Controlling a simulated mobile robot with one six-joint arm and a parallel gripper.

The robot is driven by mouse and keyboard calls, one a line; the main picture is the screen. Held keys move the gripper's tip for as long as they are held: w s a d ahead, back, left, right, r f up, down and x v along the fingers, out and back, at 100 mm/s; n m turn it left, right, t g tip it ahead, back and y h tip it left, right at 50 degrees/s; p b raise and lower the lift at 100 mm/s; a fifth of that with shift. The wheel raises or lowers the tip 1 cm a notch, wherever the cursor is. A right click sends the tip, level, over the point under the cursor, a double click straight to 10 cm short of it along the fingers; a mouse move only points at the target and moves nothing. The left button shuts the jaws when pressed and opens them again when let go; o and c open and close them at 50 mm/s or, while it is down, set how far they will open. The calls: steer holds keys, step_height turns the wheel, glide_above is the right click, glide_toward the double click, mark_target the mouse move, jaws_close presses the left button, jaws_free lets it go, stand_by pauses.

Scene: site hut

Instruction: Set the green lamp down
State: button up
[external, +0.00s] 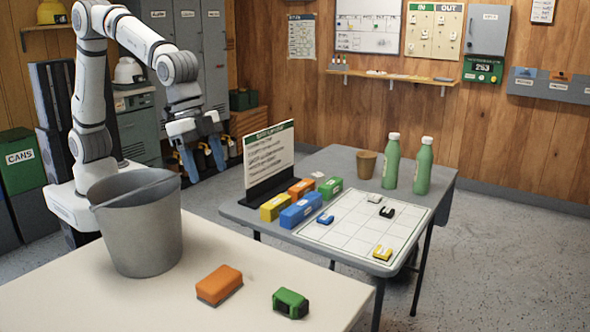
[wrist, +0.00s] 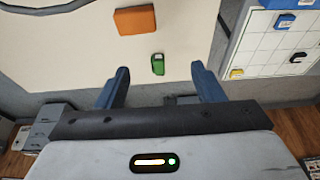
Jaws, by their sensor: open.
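The green lamp (external: 291,303), a small green block-like thing with a black front, sits on the cream table (external: 170,312) near its front right. It also shows in the wrist view (wrist: 158,64), where it appears in line with the gap between my fingers. My gripper (external: 203,160) is open and empty, with blue fingers spread apart. It is raised beyond the far side of the cream table, well away from the lamp. Both fingers show in the wrist view (wrist: 160,78).
An orange block (external: 219,284) lies left of the lamp. A grey bucket (external: 143,230) stands at the table's left. The grey table (external: 338,160) holds a sign (external: 270,153), coloured boxes, a white grid board (external: 408,218), a brown cup (external: 366,164) and two green bottles (external: 391,162).

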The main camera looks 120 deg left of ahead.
steer(key=s+a+f+g, duration=0.1)
steer(key=s, duration=3.2)
steer(key=shift+a+f, duration=0.15)
steer(key=shift+f, duration=0.1)
steer(key=p+v, duration=0.2)
steer(key=v, duration=0.1)
steer(key=shift+w+p, duration=0.35)
steer(key=shift+p, duration=0.05)
